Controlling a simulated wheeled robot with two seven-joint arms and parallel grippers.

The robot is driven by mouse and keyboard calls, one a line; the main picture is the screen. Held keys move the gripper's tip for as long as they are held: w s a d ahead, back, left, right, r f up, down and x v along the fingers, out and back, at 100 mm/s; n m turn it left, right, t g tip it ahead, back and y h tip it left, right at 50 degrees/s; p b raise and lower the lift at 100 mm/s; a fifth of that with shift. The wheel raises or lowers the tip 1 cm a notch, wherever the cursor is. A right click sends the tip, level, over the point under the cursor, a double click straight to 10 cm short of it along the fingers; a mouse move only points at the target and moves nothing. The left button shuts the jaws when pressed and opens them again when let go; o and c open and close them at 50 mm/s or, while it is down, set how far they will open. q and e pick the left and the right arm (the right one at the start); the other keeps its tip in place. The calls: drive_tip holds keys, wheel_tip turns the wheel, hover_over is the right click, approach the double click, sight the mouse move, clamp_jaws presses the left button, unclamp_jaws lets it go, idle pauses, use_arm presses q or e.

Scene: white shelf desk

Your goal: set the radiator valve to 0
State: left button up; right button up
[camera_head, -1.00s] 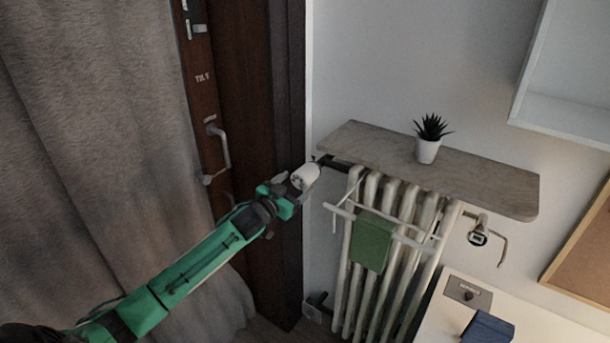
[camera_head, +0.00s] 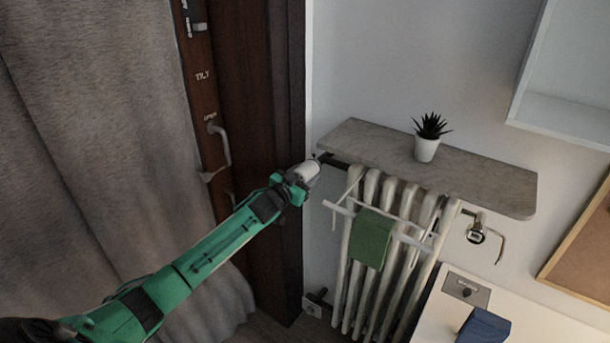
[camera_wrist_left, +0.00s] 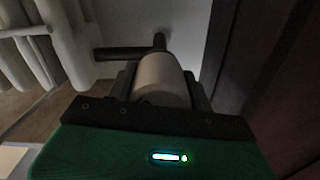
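The radiator valve is a white, rounded knob (camera_head: 307,170) at the upper left end of the radiator, on a dark pipe. In the left wrist view the pale knob (camera_wrist_left: 160,78) lies lengthwise between the two dark fingers of my left gripper (camera_wrist_left: 164,88). The fingers flank the knob closely; whether both press on it is unclear. In the head view my left gripper (camera_head: 299,180) reaches the knob from the lower left and covers part of it. No scale marks are readable on the knob. My right gripper is in neither view.
The white radiator (camera_head: 390,257) carries a drying rack with a green cloth (camera_head: 371,239). Above it a stone shelf (camera_head: 470,180) holds a potted plant (camera_head: 427,148). A dark door frame (camera_head: 287,110) stands close left. A white desk (camera_head: 530,318) is at lower right.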

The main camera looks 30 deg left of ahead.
use_arm(q)
drive_tip(key=shift+c, duration=0.5)
drive_tip(key=shift+m, duration=1.3)
drive_tip(key=m, duration=0.5)
drive_tip(key=shift+a, duration=0.1)
drive_tip(key=m, duration=0.5)
drive_tip(key=shift+r+m, duration=0.1)
drive_tip(key=shift+m, duration=0.3)
drive_tip(key=m, duration=0.4)
drive_tip(key=shift+r, duration=0.1)
drive_tip(key=shift+m, duration=0.4)
